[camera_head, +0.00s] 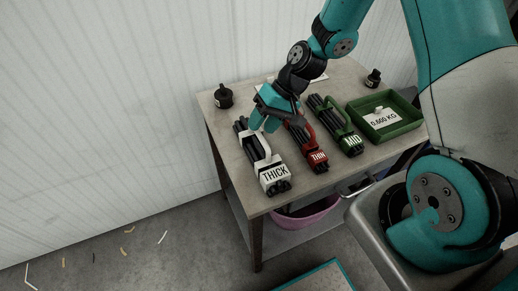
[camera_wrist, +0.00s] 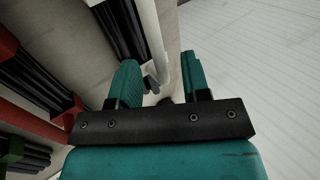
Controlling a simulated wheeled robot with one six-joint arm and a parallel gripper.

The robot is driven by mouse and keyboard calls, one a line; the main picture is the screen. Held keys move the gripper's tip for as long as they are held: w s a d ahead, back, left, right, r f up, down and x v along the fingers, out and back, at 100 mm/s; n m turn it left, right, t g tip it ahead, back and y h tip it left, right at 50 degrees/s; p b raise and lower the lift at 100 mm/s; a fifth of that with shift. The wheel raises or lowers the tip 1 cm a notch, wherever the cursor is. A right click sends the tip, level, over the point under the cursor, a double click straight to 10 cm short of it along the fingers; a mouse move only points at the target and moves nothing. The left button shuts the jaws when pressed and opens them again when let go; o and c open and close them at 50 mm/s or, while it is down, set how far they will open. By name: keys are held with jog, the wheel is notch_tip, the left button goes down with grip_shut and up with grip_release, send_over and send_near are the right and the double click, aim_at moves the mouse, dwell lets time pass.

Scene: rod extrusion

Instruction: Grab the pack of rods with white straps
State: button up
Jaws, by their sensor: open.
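The pack of rods with white straps (camera_head: 274,174) lies at the near left of the table, labelled "THICK", with dark rods and a raised white handle. My gripper (camera_head: 264,119) is over the far end of this pack, fingers pointing down. In the wrist view my gripper (camera_wrist: 160,84) is open, and the white handle (camera_wrist: 152,40) runs down toward the gap between the two teal fingers. The pack's dark rods show left of the handle there. I cannot tell whether either finger touches the handle.
A red-strapped pack (camera_head: 317,160) labelled "THIN" lies just right, then a green-strapped pack (camera_head: 351,143). A green tray (camera_head: 412,131) with a "0.600 KG" sign is at the right. A small black container (camera_head: 223,97) stands at the table's left corner.

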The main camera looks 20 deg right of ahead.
aim_at(259, 145)
jog(key=x, duration=0.3)
jog(key=shift+w+f, duration=0.1)
jog(key=shift+f, duration=0.05)
grip_shut()
dwell(1.2)
